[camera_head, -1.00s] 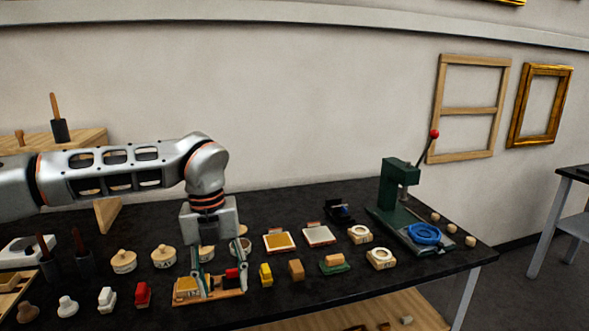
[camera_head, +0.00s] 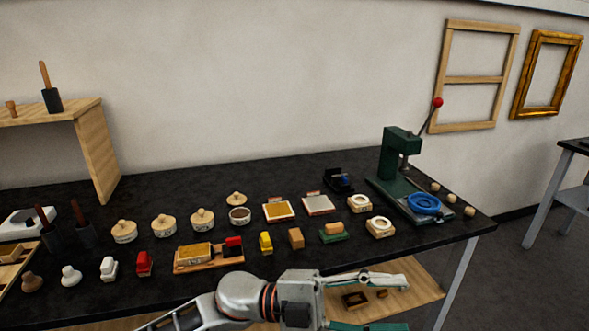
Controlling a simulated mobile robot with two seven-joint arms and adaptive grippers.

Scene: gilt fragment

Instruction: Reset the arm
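My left arm comes in low at the bottom of the view, in front of the table's front edge. Its gripper (camera_head: 400,302) points to the right, with its two green-grey fingers spread apart and nothing visible between them. The lower finger is partly cut off by the bottom of the picture. My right gripper is not in view.
The black table (camera_head: 330,273) carries a wooden tray (camera_head: 208,267) with a gold block, several lidded pots, small blocks, stamps and white rings. A green press (camera_head: 392,160) with a blue ring (camera_head: 424,204) stands at the right. A lower wooden shelf (camera_head: 420,284) lies behind the gripper.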

